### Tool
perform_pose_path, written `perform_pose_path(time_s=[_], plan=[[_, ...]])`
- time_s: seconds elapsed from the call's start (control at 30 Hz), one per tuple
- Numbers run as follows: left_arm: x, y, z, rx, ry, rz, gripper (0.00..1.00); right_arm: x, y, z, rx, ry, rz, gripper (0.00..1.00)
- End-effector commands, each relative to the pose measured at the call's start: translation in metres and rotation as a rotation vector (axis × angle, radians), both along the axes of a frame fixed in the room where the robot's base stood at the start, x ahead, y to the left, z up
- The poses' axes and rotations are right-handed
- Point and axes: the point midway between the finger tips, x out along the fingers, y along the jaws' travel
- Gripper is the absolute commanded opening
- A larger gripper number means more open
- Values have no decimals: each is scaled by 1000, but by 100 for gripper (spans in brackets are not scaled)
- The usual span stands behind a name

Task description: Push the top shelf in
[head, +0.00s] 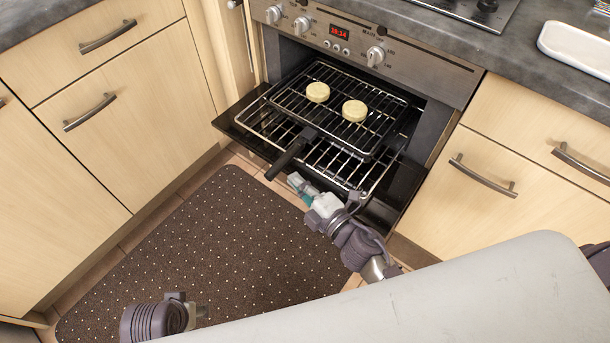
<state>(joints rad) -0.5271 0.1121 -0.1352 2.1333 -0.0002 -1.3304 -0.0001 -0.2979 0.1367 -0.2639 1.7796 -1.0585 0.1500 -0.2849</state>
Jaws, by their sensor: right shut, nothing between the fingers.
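The oven stands open, its dark door (238,128) folded down. The upper wire shelf (375,127) sits partly out of the oven cavity and carries two pale round pieces of food, one on the left (318,92) and one on the right (355,111). A black handle (290,153) sticks out from its front. A lower wire shelf (340,172) reaches out further, over the door. My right gripper (296,183) is shut and empty, just in front of the door, below the handle's end and seemingly apart from it. My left gripper (190,308) is at the bottom edge, its fingers mostly hidden.
Wooden drawers and cabinets with metal handles flank the oven on both sides. Control knobs and a clock display (340,31) sit above the opening. A dark dotted mat (200,240) covers the floor in front. A white tray (577,45) lies on the right counter.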

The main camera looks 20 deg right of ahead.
Motion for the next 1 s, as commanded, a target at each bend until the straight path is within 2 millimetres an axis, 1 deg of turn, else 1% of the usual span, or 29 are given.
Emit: perform_pose_path(time_s=[0.03, 0.1, 0.23, 0.43, 0.67, 0.77, 0.87, 1.0], plan=[[1, 0, 3, -1, -8, 0, 54, 4, -7, -3, -2, 0, -1, 0], [2, 0, 7, -2, -12, 1, 54, 9, -12, -4, -2, 0, 1, 0], [2, 0, 12, -3, -13, 1, 54, 13, -18, -6, 1, 1, 1, 0], [2, 0, 16, -3, -19, 2, 54, 15, -21, -6, 2, 2, 1, 0], [-3, 0, 14, -2, -7, 3, 54, 15, -21, -6, 2, 2, 1, 0], [-4, 1, 13, -2, -5, 3, 54, 18, -24, -6, 0, 1, 0, 0], [-4, 1, 11, -1, -3, 3, 54, 24, -32, -5, -3, 0, -1, 0], [-5, 1, 5, 0, 7, 3, 54, 38, -51, -5, -4, -1, -1, 0]])
